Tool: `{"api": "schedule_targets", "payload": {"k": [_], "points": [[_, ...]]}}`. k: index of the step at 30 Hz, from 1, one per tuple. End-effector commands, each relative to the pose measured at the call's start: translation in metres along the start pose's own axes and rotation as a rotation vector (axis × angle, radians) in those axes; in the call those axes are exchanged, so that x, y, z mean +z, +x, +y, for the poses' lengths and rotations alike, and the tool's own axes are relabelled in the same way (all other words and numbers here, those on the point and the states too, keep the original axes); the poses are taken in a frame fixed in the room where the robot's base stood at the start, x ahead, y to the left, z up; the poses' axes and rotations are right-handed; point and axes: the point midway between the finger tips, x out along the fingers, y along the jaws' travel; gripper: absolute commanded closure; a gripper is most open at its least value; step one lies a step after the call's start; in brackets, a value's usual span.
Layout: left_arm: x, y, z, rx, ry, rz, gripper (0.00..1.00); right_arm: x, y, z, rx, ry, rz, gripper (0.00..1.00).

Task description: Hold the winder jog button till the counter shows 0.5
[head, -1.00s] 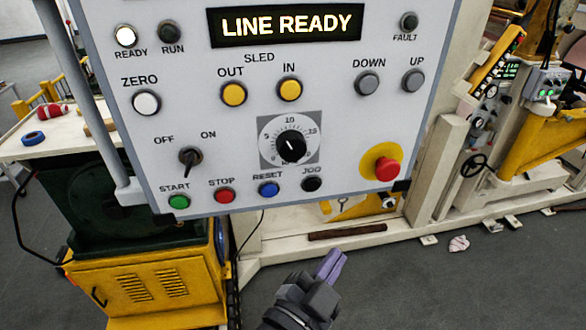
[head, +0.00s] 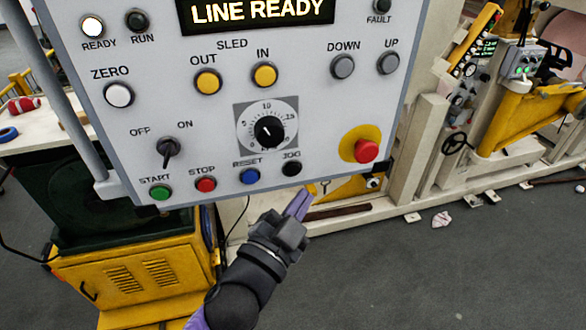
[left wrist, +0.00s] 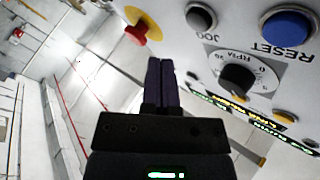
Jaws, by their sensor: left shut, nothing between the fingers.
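The control panel (head: 215,115) fills the upper left of the head view. Its black JOG button (head: 291,168) is at the right end of the bottom row; it also shows in the left wrist view (left wrist: 201,17). The display (head: 262,12) reads LINE READY. No counter reading shows. My left gripper (head: 300,200) is shut and empty, with its purple fingertips just below the JOG button in the picture. In the left wrist view its fingers (left wrist: 160,75) point towards the panel, left of the button. I cannot tell whether they touch the panel. My right gripper is not in view.
The blue RESET button (head: 249,176) is left of JOG. The speed dial (head: 268,131) is above. The red emergency stop (head: 366,150) sticks out at the right. A yellow cabinet (head: 130,275) stands below left. Open floor lies at lower right.

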Motion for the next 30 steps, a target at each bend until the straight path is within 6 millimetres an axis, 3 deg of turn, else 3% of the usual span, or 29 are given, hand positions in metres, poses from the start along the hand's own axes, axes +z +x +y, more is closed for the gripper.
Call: {"api": "schedule_targets", "payload": {"k": [9,30], "points": [[0.014,0.02,-0.015,0.0,0.001,0.0,1.0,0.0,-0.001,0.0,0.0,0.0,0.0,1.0],[0.015,0.021,-0.015,0.0,-0.001,0.0,1.0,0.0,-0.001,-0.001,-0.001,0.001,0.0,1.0]]}}
